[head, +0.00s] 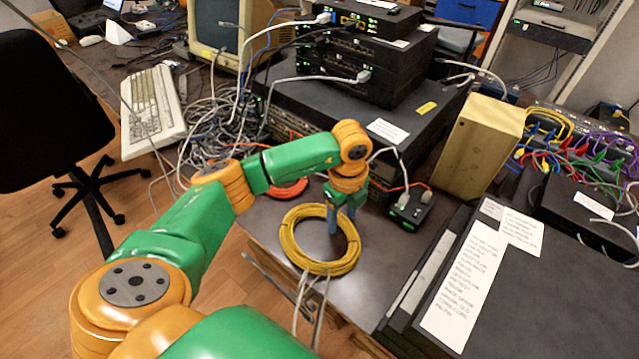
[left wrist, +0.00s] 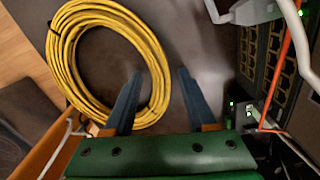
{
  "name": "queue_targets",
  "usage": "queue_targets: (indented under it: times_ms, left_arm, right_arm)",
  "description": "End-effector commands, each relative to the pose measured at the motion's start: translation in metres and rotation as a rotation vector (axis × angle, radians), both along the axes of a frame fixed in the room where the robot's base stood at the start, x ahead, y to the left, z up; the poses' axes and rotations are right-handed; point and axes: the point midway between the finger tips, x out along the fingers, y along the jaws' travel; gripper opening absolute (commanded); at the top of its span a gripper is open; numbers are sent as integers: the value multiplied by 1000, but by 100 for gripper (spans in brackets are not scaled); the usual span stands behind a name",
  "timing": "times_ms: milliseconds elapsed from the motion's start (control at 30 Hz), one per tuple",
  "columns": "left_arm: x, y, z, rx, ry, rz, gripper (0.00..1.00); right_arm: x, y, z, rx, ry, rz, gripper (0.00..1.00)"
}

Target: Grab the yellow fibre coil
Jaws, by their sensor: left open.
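The yellow fibre coil (head: 290,245) lies flat near the front edge of the dark table in the head view. It fills the upper left of the left wrist view (left wrist: 66,45) as a ring of many turns. My left gripper (head: 344,222) points down at the coil's far right side, open and empty. In the left wrist view, its blue fingers (left wrist: 159,74) lie either side of the ring's right band, one over the hole and one outside. I cannot tell whether they touch it. My right gripper is not in view.
An orange cable coil (head: 288,189) lies behind, partly hidden by my arm. A small black box with green lights (head: 410,208) stands right of the gripper. Stacked network devices (head: 365,60) stand behind, and a large black case (head: 540,290) is at the right. Loose cables hang over the front edge.

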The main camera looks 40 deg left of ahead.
Motion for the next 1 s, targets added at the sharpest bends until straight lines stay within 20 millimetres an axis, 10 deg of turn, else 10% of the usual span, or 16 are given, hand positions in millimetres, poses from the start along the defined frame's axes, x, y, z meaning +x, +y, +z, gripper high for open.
queue_targets:
  times_ms: [67, 300, 733, 1000]
  left_arm:
    - [0, 0, 0, 0, 0, 0, 56]
    - [0, 0, 0, 0, 0, 0, 0]
    - [1, 0, 6, -1, -2, 0, 0]
    - [-18, 15, 58, 2, -6, 0, 0]
  right_arm:
    - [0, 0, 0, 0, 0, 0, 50]
    - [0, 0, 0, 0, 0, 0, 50]
    - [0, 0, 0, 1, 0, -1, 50]
    - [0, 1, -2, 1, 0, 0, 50]
